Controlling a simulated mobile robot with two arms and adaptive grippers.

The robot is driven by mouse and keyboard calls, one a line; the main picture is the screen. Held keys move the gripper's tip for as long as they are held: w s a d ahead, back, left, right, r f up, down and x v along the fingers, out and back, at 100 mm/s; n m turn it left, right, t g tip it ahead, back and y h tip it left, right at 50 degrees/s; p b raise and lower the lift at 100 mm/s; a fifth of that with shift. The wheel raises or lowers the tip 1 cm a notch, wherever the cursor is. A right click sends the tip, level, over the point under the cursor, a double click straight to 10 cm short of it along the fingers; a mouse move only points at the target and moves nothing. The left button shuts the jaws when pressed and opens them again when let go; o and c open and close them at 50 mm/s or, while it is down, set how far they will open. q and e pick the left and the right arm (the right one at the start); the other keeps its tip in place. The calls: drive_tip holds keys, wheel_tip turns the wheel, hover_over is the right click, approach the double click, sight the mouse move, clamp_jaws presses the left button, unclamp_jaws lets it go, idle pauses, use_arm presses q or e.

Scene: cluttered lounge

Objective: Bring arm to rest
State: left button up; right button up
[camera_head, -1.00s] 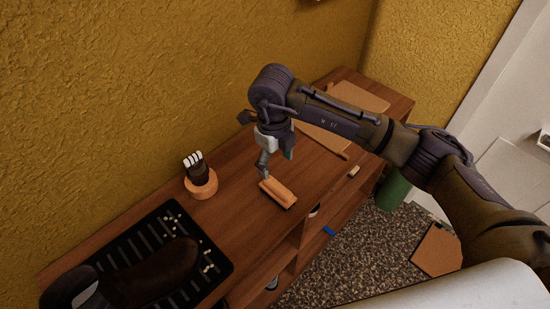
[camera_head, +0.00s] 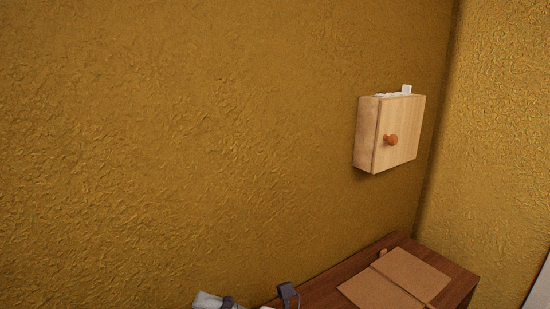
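Only small grey and dark parts, seemingly of my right gripper (camera_head: 217,301), show at the bottom edge of the head view, in front of the wooden table (camera_head: 330,287). The rest of that gripper and its arm is cut off below the picture. Whether it is open, shut or holding anything cannot be told. My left gripper is not in view.
A light wooden wall box (camera_head: 398,150) with a round orange-brown knob (camera_head: 391,140) hangs on the yellow wall, with small white pieces (camera_head: 406,90) on top. Brown flat boards, or an open book (camera_head: 395,281), lie on the table. The air before the wall is clear.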

drive_tip(key=w+d+r+m+t+h, duration=0.1)
drive_tip(key=w+d+m+t+h, duration=0.3)
drive_tip(key=d+m+t, duration=0.35)
drive_tip(key=w+d+r+m+t+h, duration=0.1)
drive_tip(key=w+d+m+t+h, duration=0.3)
drive_tip(key=m+t, duration=0.6)
drive_tip(key=s+d+f+m+g+h, duration=0.2)
drive_tip(key=d+f+m+g+h, duration=0.2)
drive_tip(key=d+f+m+h, duration=0.9)
drive_tip(key=s+d+f+m+g, duration=0.25)
drive_tip(key=s+f+g, duration=0.35)
drive_tip(key=s+f, duration=0.4)
drive_tip(key=s+d+f+m+g, duration=0.2)
drive_tip(key=s+d+f+g, duration=0.2)
drive_tip(key=s+f+g, duration=0.55)
drive_tip(key=s+f+t, duration=0.1)
drive_tip(key=s+f, duration=0.1)
drive_tip(key=f, duration=1.1)
drive_tip(key=s+f+t, duration=0.1)
drive_tip(key=s+f, duration=0.2)
drive_tip(key=f, duration=1)
drive_tip(key=s+d+f+g, duration=0.1)
drive_tip(key=s+d+f, duration=0.2)
drive_tip(key=s+f, duration=1.1)
drive_tip(key=shift+s+f+n+g, duration=0.3)
drive_tip(key=shift+s+f, duration=0.1)
drive_tip(key=shift+s, duration=0.45)
